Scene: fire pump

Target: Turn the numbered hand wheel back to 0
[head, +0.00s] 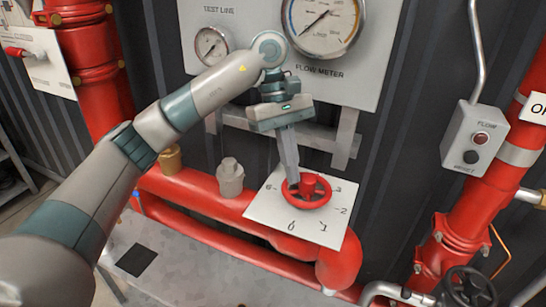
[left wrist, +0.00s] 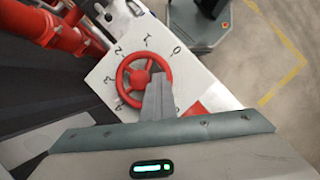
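The red hand wheel (head: 323,189) is on a white plate (head: 265,211) with numbers around it. In the left wrist view, the wheel (left wrist: 122,78) has 0 at its upper right, then 1, 2 and 3 running left around the plate (left wrist: 98,70). I cannot make out a pointer on the wheel. My left gripper (head: 291,180) reaches down onto the wheel's left part in the head view. In the left wrist view its fingers (left wrist: 159,78) look together, with tips between hub and rim. Whether a spoke or rim is pinched is hidden. My right gripper is out of view.
Red pipes (head: 190,191) run below and beside the plate. A gauge panel (head: 380,75) hangs behind my left arm. A grey valve cap (head: 230,178) stands left of the plate. A grey switch box (head: 474,138) and a black hand wheel (head: 470,287) are at the right.

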